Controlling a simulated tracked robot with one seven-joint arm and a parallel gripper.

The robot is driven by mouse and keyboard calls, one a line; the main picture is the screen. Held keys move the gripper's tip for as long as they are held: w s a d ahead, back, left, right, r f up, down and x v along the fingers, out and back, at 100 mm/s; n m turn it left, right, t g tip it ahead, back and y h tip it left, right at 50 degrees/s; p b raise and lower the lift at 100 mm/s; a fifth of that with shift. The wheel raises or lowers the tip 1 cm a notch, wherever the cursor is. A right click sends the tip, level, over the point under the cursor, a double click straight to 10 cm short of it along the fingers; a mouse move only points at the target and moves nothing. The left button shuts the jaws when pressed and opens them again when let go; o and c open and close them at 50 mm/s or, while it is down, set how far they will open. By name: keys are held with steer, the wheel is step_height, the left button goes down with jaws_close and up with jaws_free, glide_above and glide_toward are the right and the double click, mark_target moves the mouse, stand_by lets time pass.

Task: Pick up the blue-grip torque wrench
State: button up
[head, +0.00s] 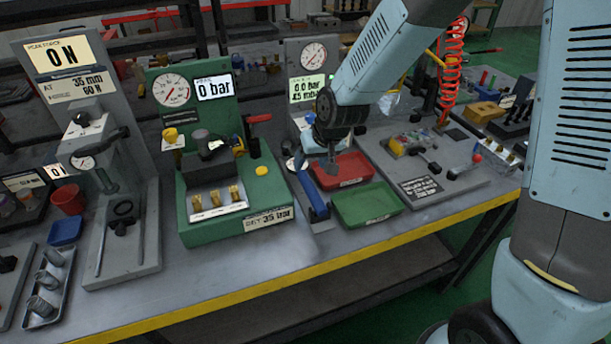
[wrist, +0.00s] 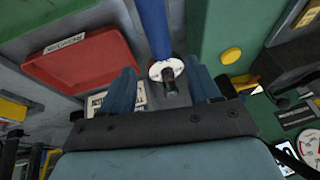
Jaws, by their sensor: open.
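The blue-grip torque wrench (head: 315,197) lies on the bench in the head view, between the green valve block (head: 245,192) and the red tray (head: 345,171). Its blue grip points toward the bench's front edge. In the wrist view the blue grip (wrist: 153,28) runs up to the top edge, and its round white-and-red head (wrist: 166,70) shows between the fingers. My gripper (head: 331,163) is above the bench near the wrench's head end. In the wrist view my gripper (wrist: 163,76) is open, one finger on each side of the wrench head. I cannot tell the height gap.
A green tray (head: 367,205) sits in front of the red tray, close right of the wrench. The green block with its gauge and fittings stands close on the left. A grey panel with valves (head: 440,165) lies to the right. The yellow bench edge (head: 290,280) runs along the front.

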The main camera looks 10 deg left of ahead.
mark_target(305, 174)
steer(key=shift+s+x, duration=0.2)
steer(key=shift+x, duration=4)
steer(key=shift+d, duration=0.1)
jaws_close()
